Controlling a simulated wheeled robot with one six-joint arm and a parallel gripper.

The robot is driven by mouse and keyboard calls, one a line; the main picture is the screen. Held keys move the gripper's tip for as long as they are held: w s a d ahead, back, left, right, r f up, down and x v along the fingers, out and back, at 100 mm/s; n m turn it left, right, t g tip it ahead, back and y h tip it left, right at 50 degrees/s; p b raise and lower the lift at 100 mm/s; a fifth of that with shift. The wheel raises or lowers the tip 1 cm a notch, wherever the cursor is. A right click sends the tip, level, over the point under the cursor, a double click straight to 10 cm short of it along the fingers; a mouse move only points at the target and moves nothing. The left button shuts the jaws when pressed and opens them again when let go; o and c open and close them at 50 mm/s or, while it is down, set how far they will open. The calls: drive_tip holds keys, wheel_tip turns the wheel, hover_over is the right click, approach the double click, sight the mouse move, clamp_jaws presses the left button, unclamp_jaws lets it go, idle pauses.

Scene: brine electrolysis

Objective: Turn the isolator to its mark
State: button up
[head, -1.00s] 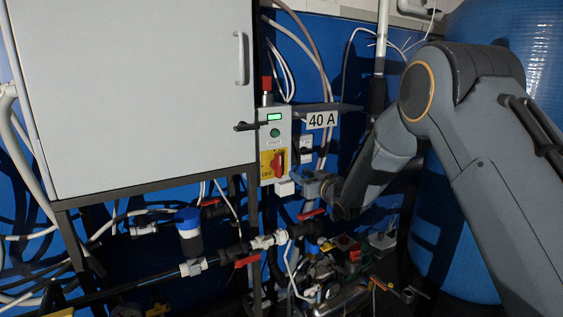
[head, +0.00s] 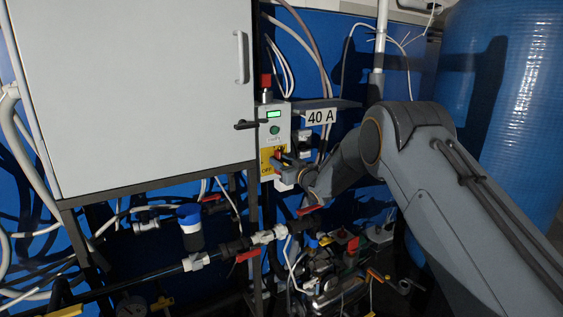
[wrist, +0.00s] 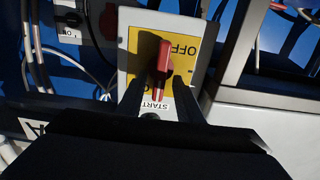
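The isolator's red handle (wrist: 161,62) stands on a yellow plate (wrist: 191,50) in the wrist view, which is upside down. The handle lies nearly in line with the picture's height, slightly tilted; the word OFF shows beside it. In the head view the yellow plate (head: 265,163) is partly hidden by my gripper (head: 288,163). My gripper (wrist: 158,94) is open in the wrist view, one dark finger on each side of the handle's near end. Gaps seem to show between fingers and handle; I cannot tell whether either touches.
The grey control box (head: 272,120) carries a green display, a green button and a black side lever. A large white cabinet (head: 140,90) is at left. A 40 A label (head: 321,116) is at right. Pipes and red-handled valves (head: 247,256) lie below.

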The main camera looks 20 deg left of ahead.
clamp_jaws()
drive_tip(key=shift+d, duration=0.1)
drive_tip(key=shift+n+b, duration=0.4)
drive_tip(key=shift+b, duration=0.25)
drive_tip(key=n+b, duration=0.5)
drive_tip(key=b, duration=0.2)
drive_tip(key=a+n+b, duration=0.1)
drive_tip(key=n+b, duration=0.5)
drive_tip(key=b, duration=0.2)
drive_tip(key=s+f+n+b, duration=0.1)
drive_tip(key=n+b, duration=0.5)
drive_tip(key=b, duration=0.1)
drive_tip(key=shift+s+a+f, duration=0.1)
drive_tip(key=shift+a, duration=0.05)
drive_tip(key=shift+b, duration=0.35)
